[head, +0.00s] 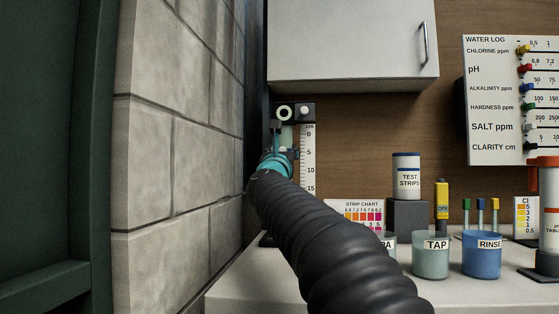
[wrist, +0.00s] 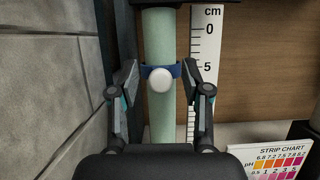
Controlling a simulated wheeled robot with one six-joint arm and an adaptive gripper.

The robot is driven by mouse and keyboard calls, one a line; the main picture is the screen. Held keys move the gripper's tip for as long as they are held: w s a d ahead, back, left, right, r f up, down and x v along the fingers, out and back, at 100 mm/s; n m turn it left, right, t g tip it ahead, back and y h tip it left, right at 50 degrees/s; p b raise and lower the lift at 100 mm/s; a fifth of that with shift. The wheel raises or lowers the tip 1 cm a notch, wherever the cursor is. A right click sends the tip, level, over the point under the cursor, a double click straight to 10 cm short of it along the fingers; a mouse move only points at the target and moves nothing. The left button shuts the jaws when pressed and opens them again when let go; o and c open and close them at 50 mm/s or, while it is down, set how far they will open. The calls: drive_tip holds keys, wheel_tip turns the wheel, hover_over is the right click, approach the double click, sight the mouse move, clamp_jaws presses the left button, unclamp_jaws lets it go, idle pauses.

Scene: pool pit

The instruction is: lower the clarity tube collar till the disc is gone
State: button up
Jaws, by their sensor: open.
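The clarity tube (wrist: 160,118) is pale green and stands upright beside a white cm scale (wrist: 207,40). The blue collar (wrist: 147,71) wraps the tube near the 5 mark, with a round white knob (wrist: 160,79) on its front. My gripper (wrist: 161,82) is open, one finger on each side of the collar and knob; I cannot tell whether either touches. In the head view my gripper (head: 284,142) is at the tube, mostly hidden behind my arm. At the tube's top, a black block (head: 294,104) carries a pale ring (head: 284,113). I cannot make out the disc.
A block wall (head: 185,130) stands close on the left. A white cabinet (head: 350,45) hangs above. On the counter (head: 460,285) to the right are the TAP cup (head: 430,262), the RINSE cup (head: 482,262), test strips (head: 406,178) and a strip chart (head: 357,212).

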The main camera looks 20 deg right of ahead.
drive_tip(key=v, duration=1.1)
drive_tip(key=shift+s, duration=0.1)
idle(0.9)
